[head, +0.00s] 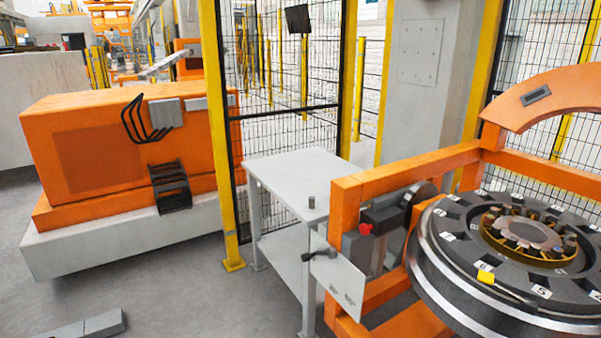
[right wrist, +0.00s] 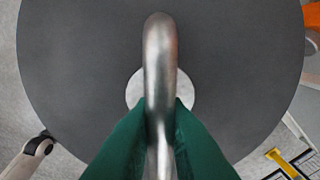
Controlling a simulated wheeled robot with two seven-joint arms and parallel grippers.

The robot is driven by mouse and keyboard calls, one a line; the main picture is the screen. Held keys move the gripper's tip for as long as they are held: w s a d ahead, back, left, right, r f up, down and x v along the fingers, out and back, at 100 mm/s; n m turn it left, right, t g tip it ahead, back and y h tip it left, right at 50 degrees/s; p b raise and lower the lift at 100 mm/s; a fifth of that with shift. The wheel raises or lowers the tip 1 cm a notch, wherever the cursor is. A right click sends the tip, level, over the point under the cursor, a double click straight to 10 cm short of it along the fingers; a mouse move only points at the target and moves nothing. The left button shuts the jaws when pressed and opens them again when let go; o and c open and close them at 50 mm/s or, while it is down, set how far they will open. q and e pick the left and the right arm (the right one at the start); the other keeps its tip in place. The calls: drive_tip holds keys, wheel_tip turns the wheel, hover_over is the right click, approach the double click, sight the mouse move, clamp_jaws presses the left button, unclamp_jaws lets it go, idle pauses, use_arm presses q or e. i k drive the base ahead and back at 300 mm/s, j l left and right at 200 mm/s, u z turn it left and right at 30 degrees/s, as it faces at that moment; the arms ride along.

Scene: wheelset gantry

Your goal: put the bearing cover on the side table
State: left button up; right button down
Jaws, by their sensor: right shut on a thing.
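The bearing cover (right wrist: 80,70) is a large dark grey disc with a shiny bent metal handle (right wrist: 158,50) at its middle, on a pale round boss. It fills most of the right wrist view. My right gripper (right wrist: 160,108) has green fingers shut on the handle from both sides. The side table (head: 278,168) is a light grey table with a lower shelf, in the middle of the head view. A small grey cylinder (head: 311,202) stands on its top. Neither gripper nor the cover shows in the head view. My left gripper is out of view.
An orange frame (head: 345,195) stands right of the table, beside a dark round assembly (head: 455,225) with numbered tags. A black-handled lever (head: 320,254) sticks out at a pale plate. A mesh fence (head: 290,80) stands behind the table. Most of the tabletop is clear.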

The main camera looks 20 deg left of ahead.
sight(299, 175)
drive_tip(key=i+j+u, duration=0.2)
drive_tip(key=i+j, duration=0.2)
drive_tip(key=j, duration=0.15)
drive_tip(key=i+j+u, duration=0.2)
drive_tip(key=i+j, duration=0.25)
drive_tip(key=i+j+u, duration=0.15)
drive_tip(key=i+j, duration=0.25)
drive_tip(key=i+j+u, duration=0.2)
drive_tip(key=i, duration=0.4)
drive_tip(key=i+j+u, duration=0.2)
drive_tip(key=i+j, duration=0.15)
drive_tip(key=i, duration=0.15)
